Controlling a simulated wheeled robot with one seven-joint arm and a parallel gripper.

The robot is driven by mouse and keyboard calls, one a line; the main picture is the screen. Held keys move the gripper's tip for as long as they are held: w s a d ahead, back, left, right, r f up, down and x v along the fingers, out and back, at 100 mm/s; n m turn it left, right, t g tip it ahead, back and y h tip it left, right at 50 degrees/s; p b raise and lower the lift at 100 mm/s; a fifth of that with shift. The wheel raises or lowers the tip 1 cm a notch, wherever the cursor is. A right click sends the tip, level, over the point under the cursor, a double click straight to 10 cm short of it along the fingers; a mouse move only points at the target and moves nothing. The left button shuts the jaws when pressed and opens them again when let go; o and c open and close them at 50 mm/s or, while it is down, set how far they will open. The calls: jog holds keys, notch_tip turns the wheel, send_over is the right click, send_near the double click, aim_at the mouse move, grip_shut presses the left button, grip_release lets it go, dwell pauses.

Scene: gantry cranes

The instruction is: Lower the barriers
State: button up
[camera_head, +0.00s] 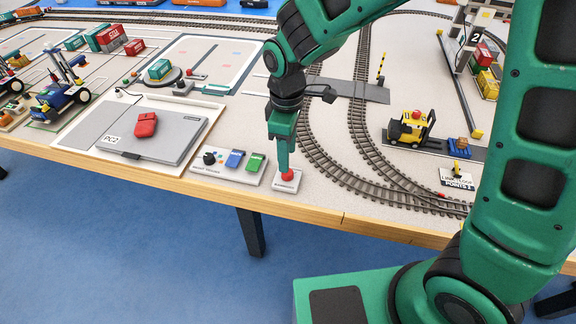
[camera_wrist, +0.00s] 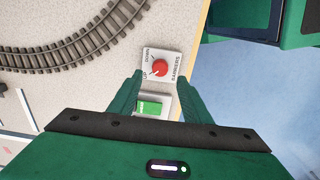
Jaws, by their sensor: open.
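A small light panel (camera_head: 273,185) with a red knob (camera_head: 287,176) stands at the table's front edge. My gripper (camera_head: 285,164) points down over the knob. In the wrist view my gripper (camera_wrist: 157,78) has its fingers apart on either side of the knob; I cannot tell whether they touch it. A yellow-and-black striped barrier (camera_head: 380,66) stands upright beside the grey crossing (camera_head: 350,89).
A control box (camera_head: 228,169) with a black knob and blue and green switches lies left of the panel. Curved rail track (camera_head: 335,170) runs to the right. A yellow forklift (camera_head: 410,128) and a points lever board (camera_head: 456,181) stand farther right.

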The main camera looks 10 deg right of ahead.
notch_tip(320, 180, down, 6)
dwell(0.4)
jog(key=shift+d, duration=0.1)
jog(key=c, duration=1)
